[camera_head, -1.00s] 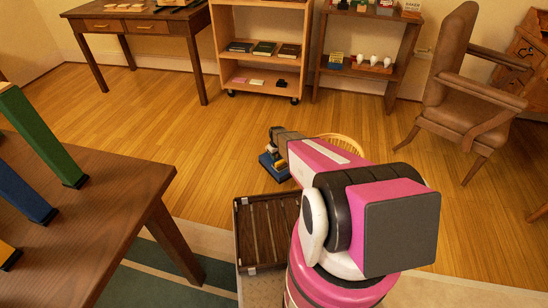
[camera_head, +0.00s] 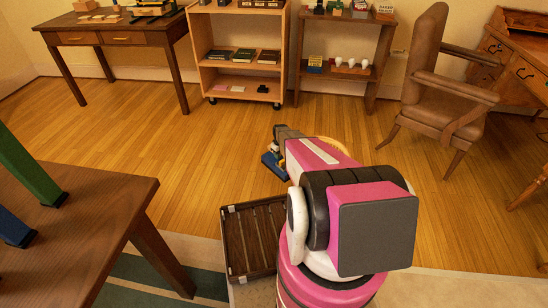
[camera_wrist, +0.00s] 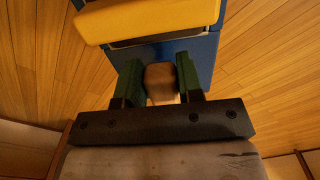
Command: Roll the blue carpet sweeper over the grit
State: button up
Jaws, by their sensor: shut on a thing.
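The blue carpet sweeper (camera_head: 270,166) sits on the wood floor just ahead of my arm in the head view. In the wrist view its blue body (camera_wrist: 203,58) and a yellow bar (camera_wrist: 150,20) across it fill the top middle. My gripper (camera_wrist: 160,78) has green finger pads shut on a brown wooden grip of the sweeper. In the head view my arm hides part of the sweeper. I cannot make out any grit in either view.
A slatted dark crate (camera_head: 228,250) stands left of my arm. A dark table (camera_head: 100,215) is at the near left. A yellow curved thing (camera_head: 334,147) is partly hidden behind my arm. Shelves (camera_head: 240,90) and an armchair (camera_head: 440,85) stand beyond. Floor left of the sweeper is clear.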

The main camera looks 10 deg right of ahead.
jog(key=d+r, duration=0.2)
jog(key=d, duration=0.5)
jog(key=shift+d+r, duration=0.15)
jog(key=shift+d, duration=0.05)
jog(key=shift+r, duration=0.1)
